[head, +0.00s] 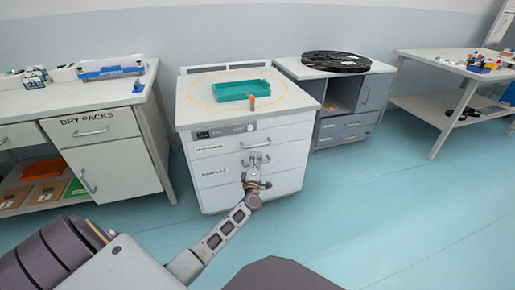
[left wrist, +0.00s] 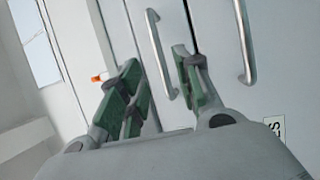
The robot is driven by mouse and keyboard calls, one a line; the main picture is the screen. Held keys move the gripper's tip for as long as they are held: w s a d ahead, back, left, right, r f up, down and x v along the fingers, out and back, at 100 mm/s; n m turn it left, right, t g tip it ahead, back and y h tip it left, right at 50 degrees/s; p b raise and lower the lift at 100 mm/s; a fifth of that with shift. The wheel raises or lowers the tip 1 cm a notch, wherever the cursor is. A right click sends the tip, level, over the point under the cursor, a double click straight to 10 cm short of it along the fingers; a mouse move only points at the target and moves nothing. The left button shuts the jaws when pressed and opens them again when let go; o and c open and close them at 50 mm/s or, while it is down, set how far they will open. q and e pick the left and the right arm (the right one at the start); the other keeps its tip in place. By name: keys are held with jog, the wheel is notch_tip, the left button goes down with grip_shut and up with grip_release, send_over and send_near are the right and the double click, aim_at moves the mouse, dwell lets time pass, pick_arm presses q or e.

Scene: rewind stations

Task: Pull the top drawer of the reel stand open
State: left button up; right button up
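A white drawer unit (head: 225,165) stands in the middle of the head view, its drawers shut. Its top drawer has a bar handle (head: 256,144), which also shows in the left wrist view (left wrist: 160,52). The second drawer's handle (left wrist: 244,42) is to its right there; the "SAMPLES" label sits on that drawer. My left gripper (head: 256,158) is at the drawer fronts. In the left wrist view its green-padded fingers (left wrist: 157,80) are apart, with the top handle appearing between them. I cannot tell whether they touch it. My right gripper is out of view.
A teal tray (head: 222,96) and an orange item (head: 252,103) are on the white unit's top. A grey cabinet (head: 327,95) carrying a black reel (head: 336,58) stands at its right. A "DRY PACKS" bench (head: 125,150) is at left. Floor in front is clear.

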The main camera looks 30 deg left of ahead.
aim_at(258, 145)
pick_arm(q)
jog(key=shift+b+x, duration=1.4)
jog(key=shift+x, duration=2.85)
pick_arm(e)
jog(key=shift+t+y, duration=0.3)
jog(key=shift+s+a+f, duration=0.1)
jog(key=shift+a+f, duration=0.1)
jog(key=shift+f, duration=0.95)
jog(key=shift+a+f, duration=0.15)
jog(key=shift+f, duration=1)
pick_arm(q)
jog(key=shift+r, duration=0.1)
grip_shut()
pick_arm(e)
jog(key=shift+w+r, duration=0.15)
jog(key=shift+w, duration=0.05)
